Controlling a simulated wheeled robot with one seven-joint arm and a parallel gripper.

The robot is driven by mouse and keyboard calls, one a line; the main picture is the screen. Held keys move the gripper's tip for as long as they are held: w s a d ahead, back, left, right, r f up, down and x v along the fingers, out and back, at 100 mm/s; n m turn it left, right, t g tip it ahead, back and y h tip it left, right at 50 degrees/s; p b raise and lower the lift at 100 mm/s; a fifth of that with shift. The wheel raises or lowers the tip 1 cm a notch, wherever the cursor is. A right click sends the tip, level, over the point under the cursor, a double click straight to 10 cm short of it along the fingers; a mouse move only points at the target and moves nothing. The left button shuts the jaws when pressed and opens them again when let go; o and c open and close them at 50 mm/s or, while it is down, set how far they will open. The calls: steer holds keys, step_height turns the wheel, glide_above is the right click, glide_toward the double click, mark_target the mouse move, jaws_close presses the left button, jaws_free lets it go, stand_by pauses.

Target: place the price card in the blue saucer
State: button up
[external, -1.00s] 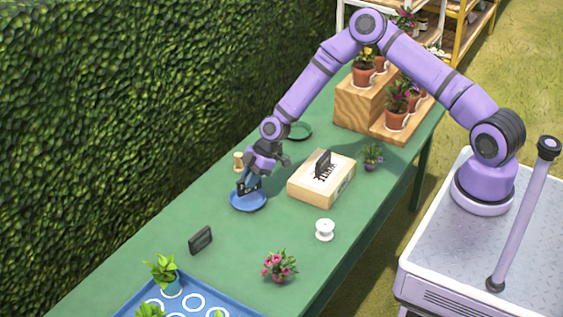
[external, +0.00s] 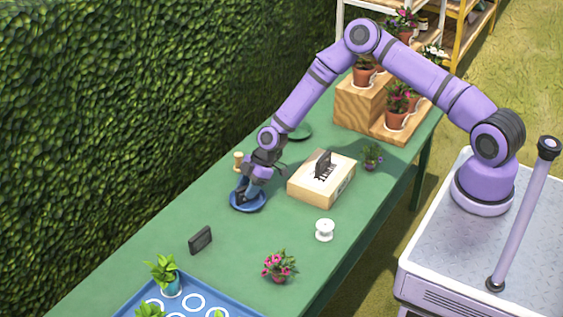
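The blue saucer (external: 257,206) lies on the green table, left of the wooden box. My gripper (external: 244,192) points down over the saucer, with its tips low at the dish. Dark shapes show between and beside the fingers. I cannot tell whether they are only fingertips or also a dark card, nor whether the fingers are open or shut. One small black card (external: 200,240) stands on the table, nearer the camera.
The wooden box (external: 308,193) stands right of the saucer. A wooden peg-like piece (external: 239,161) stands behind it, near a dark green dish (external: 300,131). A white spool (external: 325,230), a pink-flowered plant (external: 279,266) and a blue tray (external: 225,302) are nearer. The table between saucer and spool is clear.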

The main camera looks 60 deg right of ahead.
steer(key=v, duration=1.2)
steer(key=shift+r, duration=0.15)
steer(key=s+d+r+m+h, duration=0.2)
steer(key=s+r, duration=0.4)
steer(key=r, duration=0.5)
steer(key=s+d+r+m+h, duration=0.2)
steer(key=s+d+r, duration=0.1)
steer(key=s+r, duration=0.55)
steer(key=s+d+r+m+h, duration=0.2)
steer(key=s+r, duration=0.2)
steer(key=r, duration=0.8)
steer(key=s+d+r+m+t, duration=0.1)
steer(key=s+r, duration=0.4)
steer(key=s, duration=0.8)
steer(key=s+d+r+m+t, duration=0.1)
steer(key=s+d+r+m, duration=0.3)
steer(key=s, duration=1)
steer(key=m, duration=0.2)
steer(key=shift+r+m+t, duration=0.3)
steer(key=shift+r, duration=0.1)
